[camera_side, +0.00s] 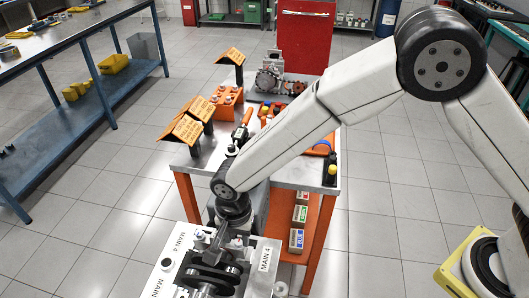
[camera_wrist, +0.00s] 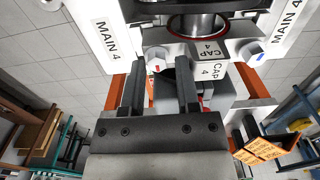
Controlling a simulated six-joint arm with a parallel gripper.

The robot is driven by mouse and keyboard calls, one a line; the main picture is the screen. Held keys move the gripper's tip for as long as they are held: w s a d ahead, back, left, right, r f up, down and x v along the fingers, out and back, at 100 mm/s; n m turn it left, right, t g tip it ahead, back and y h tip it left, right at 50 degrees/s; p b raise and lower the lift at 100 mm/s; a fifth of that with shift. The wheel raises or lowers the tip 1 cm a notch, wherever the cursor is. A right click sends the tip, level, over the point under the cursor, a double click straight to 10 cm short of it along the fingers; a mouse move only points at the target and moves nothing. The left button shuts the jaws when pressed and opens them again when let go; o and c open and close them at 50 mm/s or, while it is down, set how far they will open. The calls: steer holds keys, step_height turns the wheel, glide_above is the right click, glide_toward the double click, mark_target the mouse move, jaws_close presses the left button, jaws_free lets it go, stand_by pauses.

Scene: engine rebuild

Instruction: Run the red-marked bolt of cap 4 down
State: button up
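Cap 4 (camera_wrist: 208,50) is a pale metal bearing cap labelled "CAP 4", seated across the engine block between two white "MAIN 4" plates in the wrist view. The red-marked bolt (camera_wrist: 156,64) stands at the cap's left end. A blue-marked bolt (camera_wrist: 252,52) is at its right end. My gripper (camera_wrist: 160,66) is open. Its two dark fingers appear either side of the red-marked bolt head, with gaps showing; I cannot tell how far the tips are from it in depth. In the side view my gripper (camera_side: 222,238) is low over the engine block (camera_side: 262,282), and the bolt cannot be made out.
The orange-legged bench (camera_side: 328,225) behind the block carries orange signs (camera_side: 188,130), a red-orange bolt holder (camera_side: 228,100) and hand tools. Small boxes (camera_side: 298,220) stand on its lower shelf. A blue-framed bench (camera_side: 75,45) is at the left. Tiled floor between is free.

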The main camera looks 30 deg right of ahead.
mark_target(239, 241)
steer(key=shift+s+d+f, duration=0.1)
steer(key=shift+r, duration=3.95)
steer(key=s+d+n+t, duration=0.1)
steer(key=s+d+n, duration=0.2)
steer(key=d, duration=0.7)
steer(key=s+d+r+n, duration=0.1)
steer(key=s+d+n, duration=0.2)
steer(key=d, duration=0.7)
steer(key=s+d+r+n+t, duration=0.1)
steer(key=s+d+n, duration=0.2)
steer(key=d, duration=0.7)
steer(key=shift+s+r+t, duration=0.15)
steer(key=shift+r+t, duration=0.05)
steer(key=shift+t, duration=0.1)
